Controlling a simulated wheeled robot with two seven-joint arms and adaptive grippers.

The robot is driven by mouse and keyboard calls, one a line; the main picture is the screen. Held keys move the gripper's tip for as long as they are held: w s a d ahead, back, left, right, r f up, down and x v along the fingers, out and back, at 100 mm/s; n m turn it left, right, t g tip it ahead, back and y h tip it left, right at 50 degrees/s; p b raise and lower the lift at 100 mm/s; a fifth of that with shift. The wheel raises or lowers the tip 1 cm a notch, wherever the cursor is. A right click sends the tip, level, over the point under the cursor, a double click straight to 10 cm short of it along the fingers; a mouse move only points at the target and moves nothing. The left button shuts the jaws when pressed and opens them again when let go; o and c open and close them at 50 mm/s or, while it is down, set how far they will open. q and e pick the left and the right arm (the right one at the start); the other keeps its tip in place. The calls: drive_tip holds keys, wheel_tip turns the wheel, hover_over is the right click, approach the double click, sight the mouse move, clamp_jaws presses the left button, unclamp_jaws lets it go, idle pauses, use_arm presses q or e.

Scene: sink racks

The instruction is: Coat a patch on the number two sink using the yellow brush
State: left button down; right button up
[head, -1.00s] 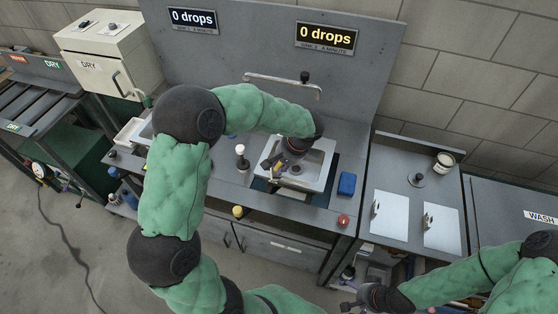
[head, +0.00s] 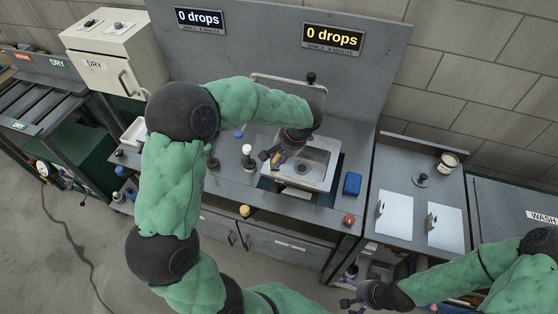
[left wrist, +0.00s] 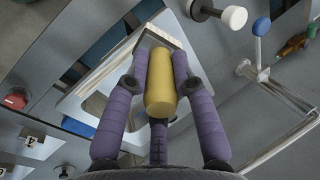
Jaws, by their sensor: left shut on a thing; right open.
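My left gripper (head: 277,156) hangs over the left part of the pale square sink (head: 326,160) in the head view. It is shut on the yellow brush (left wrist: 160,88), whose thick yellow handle lies between the purple fingers in the left wrist view. No coated patch can be made out. My right gripper (head: 357,299) is open and empty at the lower right, in front of the bench.
Two displays read "0 drops" (head: 333,38) on the back panel. A tap frame (head: 290,80) stands behind the sink. A blue block (head: 352,184) and a red button (head: 348,220) are right of it; a white-topped knob (head: 247,150) is left. White plates (head: 395,213) lie on the right bench.

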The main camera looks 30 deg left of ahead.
use_arm(q)
drive_tip(key=shift+d+r, duration=0.1)
drive_tip(key=shift+r, duration=0.55)
drive_tip(key=shift+w+a+r+p, duration=0.1)
drive_tip(key=shift+a+r+p, duration=0.1)
drive_tip(key=shift+r+p, duration=0.8)
drive_tip(key=shift+a+p+v, duration=0.2)
drive_tip(key=shift+p+v, duration=0.15)
drive_tip(key=shift+v, duration=0.55)
